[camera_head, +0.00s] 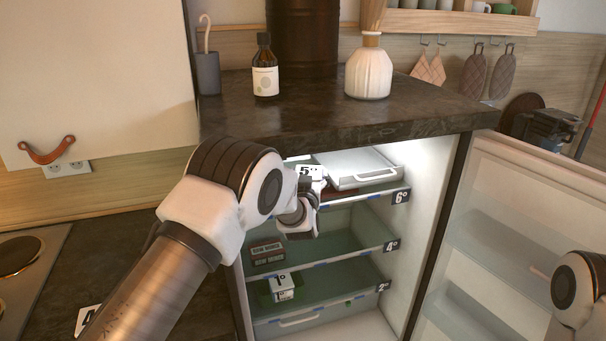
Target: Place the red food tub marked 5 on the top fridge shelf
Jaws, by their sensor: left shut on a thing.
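The open fridge stands under the dark counter, and its top shelf (365,197) carries a 6° tag. The tub marked 5 (310,171) is at the left of that level; its white number label shows, with a dark red part beside it. My left arm reaches in from the left, and my left gripper (317,187) is shut on the tub. The wrist hides most of the tub and the fingertips, so I cannot tell whether the tub touches the shelf. My right arm shows only as a link at the right edge; its gripper is out of view.
A clear tray with a handle (365,170) takes up the right of the top level. The middle shelf (350,256) has a 4° tag and a dark labelled box (267,251). A tub marked 1 (282,287) sits lower. The open door (510,230) stands at right.

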